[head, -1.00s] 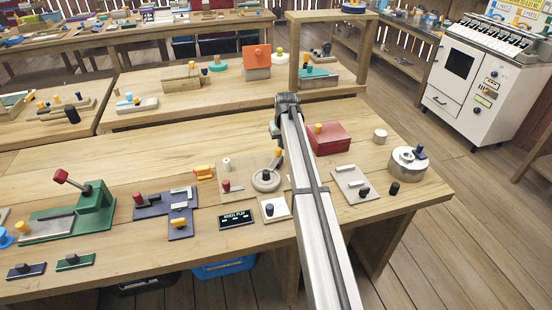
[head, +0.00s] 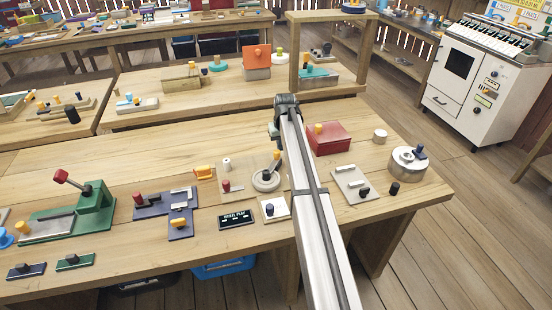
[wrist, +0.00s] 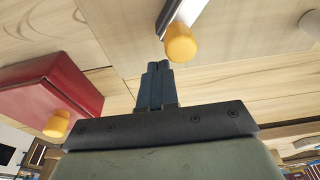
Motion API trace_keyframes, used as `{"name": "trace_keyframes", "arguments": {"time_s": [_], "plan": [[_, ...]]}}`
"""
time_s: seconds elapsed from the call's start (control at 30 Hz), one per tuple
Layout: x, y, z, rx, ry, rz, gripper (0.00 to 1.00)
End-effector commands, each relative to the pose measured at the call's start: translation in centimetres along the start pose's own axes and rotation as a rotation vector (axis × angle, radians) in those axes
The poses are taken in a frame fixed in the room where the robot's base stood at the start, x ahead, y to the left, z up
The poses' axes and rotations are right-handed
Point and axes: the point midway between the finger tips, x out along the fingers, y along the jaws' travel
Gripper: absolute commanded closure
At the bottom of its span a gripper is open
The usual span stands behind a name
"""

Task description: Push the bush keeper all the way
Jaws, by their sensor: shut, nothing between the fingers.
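None of the parts is labelled as the bush keeper, and I cannot tell which one it is. A beige plate (head: 232,190) carries a round grey wheel (head: 266,181), a red knob (head: 225,185) and a metal bar with a yellow tip (head: 277,154). In the wrist view, a yellow-tipped metal bar (wrist: 180,43) is just beyond and right of my gripper (wrist: 158,66). The fingers are together and hold nothing. I cannot tell whether they touch the yellow tip. In the head view my arm hides the fingers.
A red box (head: 329,138) with a yellow knob is close by; it also shows in the wrist view (wrist: 45,92). A black sign (head: 237,219) lies in front of the beige plate. Another beige plate (head: 355,184) and a round metal pot (head: 408,160) are to the right.

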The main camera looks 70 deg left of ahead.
Motion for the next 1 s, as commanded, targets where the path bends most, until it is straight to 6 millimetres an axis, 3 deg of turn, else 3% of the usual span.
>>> {"name": "trace_keyframes", "arguments": {"time_s": [0.37, 1.0], "plan": [[0.0, 0.5, -0.7, 0.0, 0.001, 0.0, 1.0], [-3.8, 0.5, -1.5, 0.0, 0.001, 0.0, 1.0]]}}
